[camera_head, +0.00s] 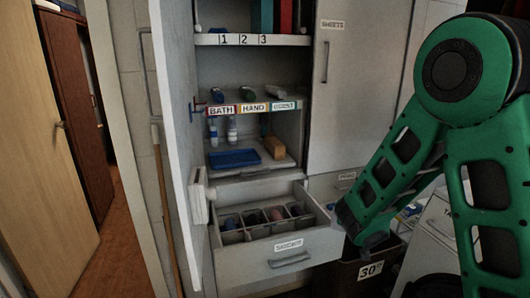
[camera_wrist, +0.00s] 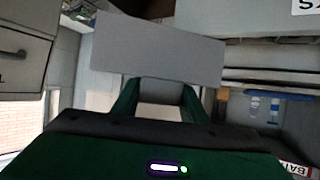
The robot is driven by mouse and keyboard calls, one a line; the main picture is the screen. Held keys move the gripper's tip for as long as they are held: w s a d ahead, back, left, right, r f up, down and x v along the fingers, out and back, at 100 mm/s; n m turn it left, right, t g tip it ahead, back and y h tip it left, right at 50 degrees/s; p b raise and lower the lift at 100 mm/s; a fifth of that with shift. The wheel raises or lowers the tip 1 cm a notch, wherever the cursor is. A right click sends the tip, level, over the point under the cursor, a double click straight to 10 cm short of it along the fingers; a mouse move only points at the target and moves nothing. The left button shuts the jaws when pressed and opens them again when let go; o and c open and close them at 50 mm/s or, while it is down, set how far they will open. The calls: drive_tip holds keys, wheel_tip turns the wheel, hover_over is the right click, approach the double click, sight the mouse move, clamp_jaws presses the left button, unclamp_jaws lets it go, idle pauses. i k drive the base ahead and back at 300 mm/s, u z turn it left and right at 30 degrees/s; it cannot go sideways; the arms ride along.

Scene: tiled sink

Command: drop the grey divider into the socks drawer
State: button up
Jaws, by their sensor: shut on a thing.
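The grey divider (camera_wrist: 160,48) is a flat, plain panel, seen in the wrist view across the two green fingers of my gripper (camera_wrist: 157,84). My gripper is shut on it, and the panel reaches out past both fingers. In the head view the socks drawer (camera_head: 290,263) is pulled open at the bottom of the cabinet, with a label and a handle on its front. Inside it are several compartments with small rolled items (camera_head: 253,218). My green arm reaches down to the drawer's right side in the head view; I cannot make out the gripper or held divider there.
The open cabinet door (camera_head: 177,120) stands left of the drawer. Above are a shelf with a blue tray (camera_head: 233,158) and a labelled shelf edge (camera_head: 252,108). A dark bin marked 30 (camera_head: 369,270) stands right of the drawer. A wooden pole (camera_head: 165,205) leans at the left.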

sight(261, 214)
drive_tip(key=u, duration=0.05)
drive_tip(key=i, duration=1.4)
